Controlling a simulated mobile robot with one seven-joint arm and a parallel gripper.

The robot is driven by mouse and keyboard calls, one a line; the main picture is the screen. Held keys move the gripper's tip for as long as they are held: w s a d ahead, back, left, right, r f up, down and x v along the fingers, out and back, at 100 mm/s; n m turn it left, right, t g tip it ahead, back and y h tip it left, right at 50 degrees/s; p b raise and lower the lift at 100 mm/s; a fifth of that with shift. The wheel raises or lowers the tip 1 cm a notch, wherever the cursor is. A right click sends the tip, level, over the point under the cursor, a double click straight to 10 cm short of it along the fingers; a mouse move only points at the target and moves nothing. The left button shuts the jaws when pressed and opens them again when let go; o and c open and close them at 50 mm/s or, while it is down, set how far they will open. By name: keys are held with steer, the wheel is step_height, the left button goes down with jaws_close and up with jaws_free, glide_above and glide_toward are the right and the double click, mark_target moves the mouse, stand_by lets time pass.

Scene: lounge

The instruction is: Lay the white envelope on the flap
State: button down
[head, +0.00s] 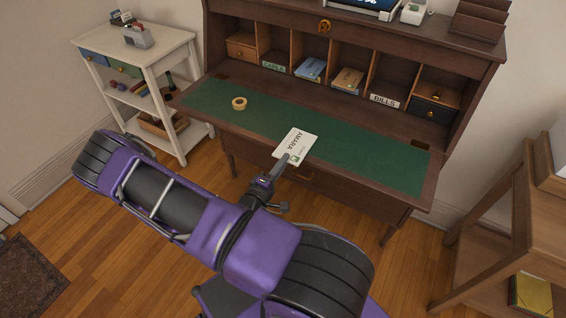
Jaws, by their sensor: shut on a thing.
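The white envelope (297,143) has dark lettering that seems to read "AMARA" and a small green mark. It shows in front of the flap (380,160), the desk's lowered writing surface with a green inlay and brown wooden border. My gripper (285,163) is shut on the envelope's near edge. The envelope overlaps the flap's front edge in the picture. I cannot tell whether it touches the flap or is held above it. My arm hides part of the floor below the flap.
A roll of tape (239,103) lies on the flap's left part. Pigeonholes behind hold blue booklets (311,69) and yellowish ones (347,80). A white shelf cart (150,50) stands left, a wooden stand (520,215) right. The flap's right half is clear.

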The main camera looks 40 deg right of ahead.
steer(key=shift+f, duration=0.2)
steer(key=c, duration=1)
jaws_free()
steer(key=shift+r, duration=0.1)
steer(key=shift+r, duration=0.1)
